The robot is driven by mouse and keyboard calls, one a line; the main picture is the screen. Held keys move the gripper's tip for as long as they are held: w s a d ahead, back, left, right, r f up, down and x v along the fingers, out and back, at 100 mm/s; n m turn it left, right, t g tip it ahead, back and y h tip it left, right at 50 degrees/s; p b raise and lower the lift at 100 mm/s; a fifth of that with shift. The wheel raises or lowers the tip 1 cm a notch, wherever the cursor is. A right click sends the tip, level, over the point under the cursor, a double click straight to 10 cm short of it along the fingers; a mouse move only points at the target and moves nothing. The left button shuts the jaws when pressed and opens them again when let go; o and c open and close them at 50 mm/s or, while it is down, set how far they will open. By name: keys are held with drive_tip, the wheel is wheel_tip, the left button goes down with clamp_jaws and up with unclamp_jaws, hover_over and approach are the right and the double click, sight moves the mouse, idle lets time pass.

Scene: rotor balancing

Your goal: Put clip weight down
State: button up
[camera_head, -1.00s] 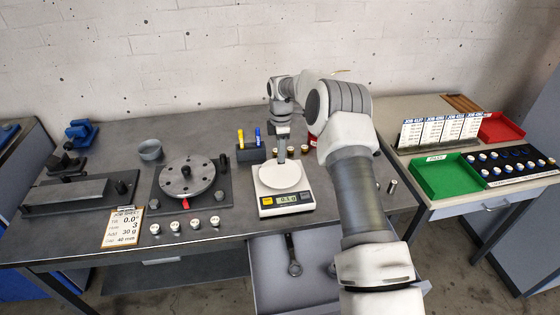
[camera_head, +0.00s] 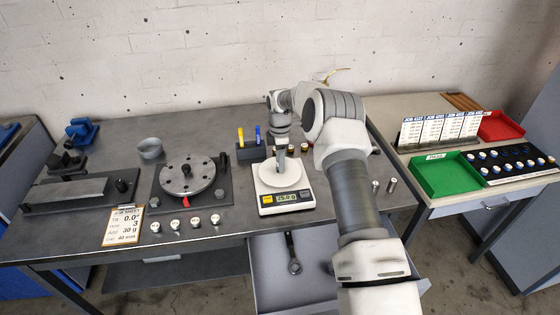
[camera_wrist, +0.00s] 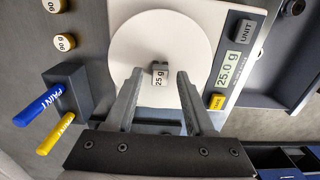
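The clip weight (camera_wrist: 159,74) is a small grey block labelled 25 g. It sits on the round white pan (camera_wrist: 140,40) of the scale, and the display (camera_wrist: 229,70) reads 25.0 g. In the wrist view the two fingers of my gripper (camera_wrist: 159,78) stand on either side of the weight, with a gap on each side. My gripper is open. In the head view my gripper (camera_head: 281,164) is low over the back of the scale (camera_head: 285,206), and the weight cannot be made out there.
A holder (camera_head: 250,153) with a yellow and a blue paint marker stands just left of the scale. The rotor disc (camera_head: 187,175) on its stand is further left, with several small weights in front. An open drawer (camera_head: 290,275) is below the bench edge.

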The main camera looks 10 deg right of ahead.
drive_tip(key=shift+r, duration=0.1)
wheel_tip(320, 180, up, 12)
drive_tip(key=s+a+r+m+t, duration=0.1)
drive_tip(key=s+r+m+t, duration=0.2)
drive_tip(key=s+r+m, duration=1.05)
drive_tip(key=s+r+m+t, duration=0.1)
drive_tip(key=s+r+m, duration=0.1)
drive_tip(key=s, duration=1.2)
drive_tip(key=s+d+r+m+t, duration=0.1)
drive_tip(key=s+r+m, duration=0.1)
drive_tip(key=s, duration=1.2)
drive_tip(key=shift+s+r+t, duration=0.3)
drive_tip(key=shift+s+r, duration=0.1)
drive_tip(key=shift+r, duration=0.1)
drive_tip(key=shift+m, duration=0.25)
